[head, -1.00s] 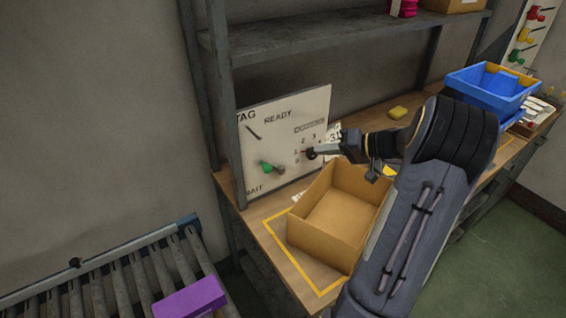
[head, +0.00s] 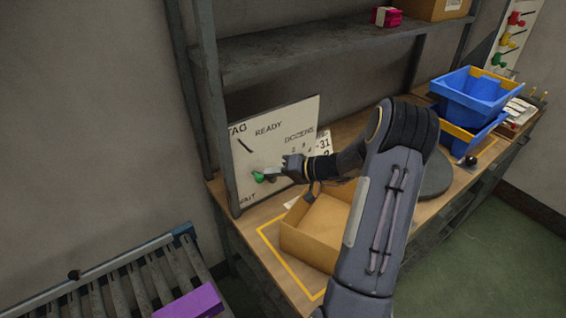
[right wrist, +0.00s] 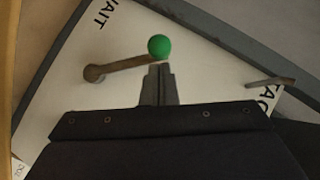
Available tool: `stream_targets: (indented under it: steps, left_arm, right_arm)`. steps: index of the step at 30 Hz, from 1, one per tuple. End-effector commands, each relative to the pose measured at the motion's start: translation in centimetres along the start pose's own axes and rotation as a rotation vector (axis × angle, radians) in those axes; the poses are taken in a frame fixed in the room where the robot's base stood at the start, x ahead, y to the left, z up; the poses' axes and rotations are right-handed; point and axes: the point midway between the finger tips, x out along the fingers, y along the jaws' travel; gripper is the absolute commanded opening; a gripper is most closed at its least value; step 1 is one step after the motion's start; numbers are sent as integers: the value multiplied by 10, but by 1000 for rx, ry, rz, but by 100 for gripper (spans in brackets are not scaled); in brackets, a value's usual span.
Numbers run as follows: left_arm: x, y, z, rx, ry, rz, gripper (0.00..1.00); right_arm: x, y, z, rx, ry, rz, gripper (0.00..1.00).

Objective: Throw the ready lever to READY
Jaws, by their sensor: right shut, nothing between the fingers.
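The white panel (head: 285,118) stands at the back of the bench, with READY printed near its top and WAIT at its lower left. The ready lever has a green knob (head: 258,177) low on the panel, nearer WAIT than READY. In the right wrist view the green knob (right wrist: 159,46) sits on a brown-grey stem (right wrist: 125,66). My right gripper (head: 278,172) is at the lever, its fingers shut and empty. In the wrist view its fingertips (right wrist: 158,68) are just beside the knob; I cannot tell if they touch. My left gripper is not in view.
An open cardboard box (head: 318,232) sits on the bench below my right arm. Blue bins (head: 470,95) stand at the right. A shelf (head: 330,45) hangs above the panel. A roller conveyor (head: 150,275) with a purple item (head: 190,303) is at the lower left.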

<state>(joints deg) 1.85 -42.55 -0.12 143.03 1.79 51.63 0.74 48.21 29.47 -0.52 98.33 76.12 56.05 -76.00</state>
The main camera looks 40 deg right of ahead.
Motion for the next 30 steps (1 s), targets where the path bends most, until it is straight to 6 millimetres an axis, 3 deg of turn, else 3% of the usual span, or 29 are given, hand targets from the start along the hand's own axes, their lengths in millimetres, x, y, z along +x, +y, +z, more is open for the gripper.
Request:
stream_targets:
  steps: [11,17,30]
  left_arm:
    - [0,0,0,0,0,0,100]
    - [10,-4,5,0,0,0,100]
    - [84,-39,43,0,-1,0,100]
  right_arm:
    - [2,0,2,0,0,1,0]
    - [5,2,6,-21,0,15,0]
    - [26,4,30,-237,3,193,0]
